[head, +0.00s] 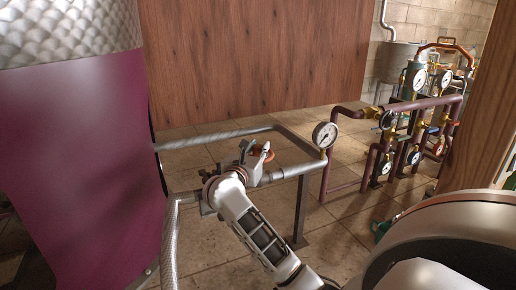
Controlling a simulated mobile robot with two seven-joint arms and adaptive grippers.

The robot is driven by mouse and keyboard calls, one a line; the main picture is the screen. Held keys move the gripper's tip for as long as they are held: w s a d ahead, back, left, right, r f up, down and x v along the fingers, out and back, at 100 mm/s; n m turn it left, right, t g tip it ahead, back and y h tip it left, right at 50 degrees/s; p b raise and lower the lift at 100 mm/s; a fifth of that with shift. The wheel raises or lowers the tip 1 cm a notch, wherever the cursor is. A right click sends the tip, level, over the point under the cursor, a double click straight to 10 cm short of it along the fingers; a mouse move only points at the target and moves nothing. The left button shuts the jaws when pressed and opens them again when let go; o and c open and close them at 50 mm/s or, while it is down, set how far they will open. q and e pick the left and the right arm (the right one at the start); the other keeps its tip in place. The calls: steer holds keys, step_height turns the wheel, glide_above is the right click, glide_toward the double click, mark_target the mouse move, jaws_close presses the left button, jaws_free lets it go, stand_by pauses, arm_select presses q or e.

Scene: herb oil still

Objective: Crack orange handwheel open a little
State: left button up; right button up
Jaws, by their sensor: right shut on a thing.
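The orange handwheel (262,152) sits on the grey pipe in the middle of the head view. Its near left part is hidden behind my gripper. My right gripper (256,150) reaches up from the bottom of the view and is shut on the handwheel's rim. My left gripper is not in view.
A round pressure gauge (325,135) stands on the pipe right of the handwheel. A large purple tank (75,160) fills the left side. Maroon pipes with several gauges (385,167) stand at the right. A wooden post (478,105) rises at the right. Tiled floor (345,235) is partly clear.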

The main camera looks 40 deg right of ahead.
steer(key=n+t+y, duration=0.4)
steer(key=t, duration=0.1)
steer(key=shift+s+y, duration=0.1)
steer(key=shift+y, duration=0.2)
steer(key=n+t+y, duration=0.1)
steer(key=n+y, duration=0.1)
steer(key=y, duration=0.1)
steer(key=n+t+y, duration=0.2)
steer(key=n+y, duration=0.1)
steer(key=shift+y, duration=0.3)
steer(key=shift+n+t+y, duration=0.3)
steer(key=shift+y, duration=0.2)
steer(key=o, duration=1.1)
steer(key=s, duration=0.4)
steer(key=s+a, duration=0.1)
steer(key=s, duration=0.2)
steer(key=s+a, duration=0.1)
steer(key=s, duration=0.3)
steer(key=shift+s+a, duration=0.25)
steer(key=shift+s, duration=0.05)
